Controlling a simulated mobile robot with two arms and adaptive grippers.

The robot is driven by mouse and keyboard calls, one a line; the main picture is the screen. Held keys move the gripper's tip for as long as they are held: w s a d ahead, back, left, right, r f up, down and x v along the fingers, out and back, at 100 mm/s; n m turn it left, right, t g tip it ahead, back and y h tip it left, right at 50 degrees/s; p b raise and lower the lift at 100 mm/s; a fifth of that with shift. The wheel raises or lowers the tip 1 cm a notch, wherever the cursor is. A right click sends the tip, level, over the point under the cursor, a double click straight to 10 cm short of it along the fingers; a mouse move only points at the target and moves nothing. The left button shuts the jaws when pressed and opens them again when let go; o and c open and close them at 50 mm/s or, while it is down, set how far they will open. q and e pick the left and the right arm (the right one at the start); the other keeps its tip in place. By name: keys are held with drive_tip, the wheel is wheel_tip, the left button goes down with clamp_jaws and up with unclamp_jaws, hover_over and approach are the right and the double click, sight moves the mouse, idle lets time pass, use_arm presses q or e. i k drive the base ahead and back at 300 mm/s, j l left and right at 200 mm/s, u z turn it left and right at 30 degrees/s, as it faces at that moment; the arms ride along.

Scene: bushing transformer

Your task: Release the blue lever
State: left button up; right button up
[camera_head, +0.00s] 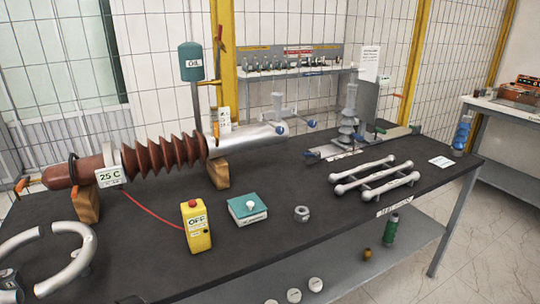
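Several small blue parts show, and I cannot tell which one is the blue lever. One round blue knob (281,130) is at the right end of the silver tube (247,139), and a second blue knob (311,124) is just right of it. A small blue piece (313,154) lies low on the fixture behind the silver rods, and another blue piece (380,129) is on its right side. Neither gripper can be made out, and nothing is seen touching these blue parts. Dark shapes at the lower left edge are cut off and unclear.
The brown ribbed bushing (165,158) lies on wooden supports along the dark table (290,238). A yellow OFF box (196,226), teal-topped box (247,209), metal nut (301,214) and silver rods (376,177) stand nearer. Curved silver pipes (77,254) lie at left. The front middle is clear.

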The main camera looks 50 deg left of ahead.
sight(318, 156)
drive_tip(key=u, duration=1.25)
drive_tip(key=i+l+u, duration=0.3)
drive_tip(key=i+l, duration=0.1)
drive_tip(key=l, duration=0.05)
